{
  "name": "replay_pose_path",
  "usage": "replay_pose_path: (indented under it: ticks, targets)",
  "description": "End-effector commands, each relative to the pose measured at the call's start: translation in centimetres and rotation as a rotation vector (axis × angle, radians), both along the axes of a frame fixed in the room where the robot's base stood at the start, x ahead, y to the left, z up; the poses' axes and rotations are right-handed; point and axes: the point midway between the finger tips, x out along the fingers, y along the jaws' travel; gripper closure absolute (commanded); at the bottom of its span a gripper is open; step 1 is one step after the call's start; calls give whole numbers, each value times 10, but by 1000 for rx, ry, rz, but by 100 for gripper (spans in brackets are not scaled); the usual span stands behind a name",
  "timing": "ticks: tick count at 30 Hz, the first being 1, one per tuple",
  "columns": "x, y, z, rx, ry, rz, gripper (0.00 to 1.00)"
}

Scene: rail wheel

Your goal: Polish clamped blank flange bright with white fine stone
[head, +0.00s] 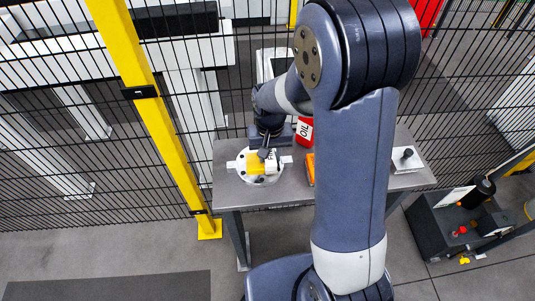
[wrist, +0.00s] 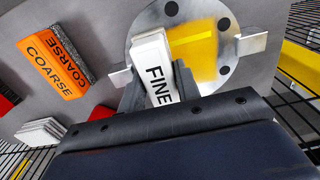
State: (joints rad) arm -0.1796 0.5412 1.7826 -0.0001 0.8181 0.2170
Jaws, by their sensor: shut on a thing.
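My gripper (wrist: 158,86) is shut on the white fine stone (wrist: 152,52), marked FINE in black. The stone's far end overlaps the left side of the flange face; I cannot tell whether it touches. The blank flange (wrist: 147,20) is a round pale grey disc with dark holes, held between metal clamp jaws (wrist: 252,44) at its sides. A yellow patch (wrist: 205,55) covers much of its middle, with a brighter streak across it. In the head view, my gripper (head: 265,153) is over the flange (head: 262,180) on the bench; the stone is hard to make out there.
An orange COARSE stone (wrist: 52,62) with a dark grey layer lies left of the flange. A red oil can (head: 304,131) stands behind on the grey bench (head: 228,194). A white plate with a black knob (head: 407,155) lies at the bench's right. Black mesh fence stands behind.

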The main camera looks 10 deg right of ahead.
Motion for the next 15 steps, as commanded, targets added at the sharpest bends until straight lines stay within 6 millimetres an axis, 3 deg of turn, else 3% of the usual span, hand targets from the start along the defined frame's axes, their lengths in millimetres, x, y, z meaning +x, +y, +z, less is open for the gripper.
replay_pose_path:
  ticks: [4, 15]
  targets:
    - [1, -1, 26, 1, -6, 0, 90]
    - [2, -5, 57, 0, -2, 0, 90]
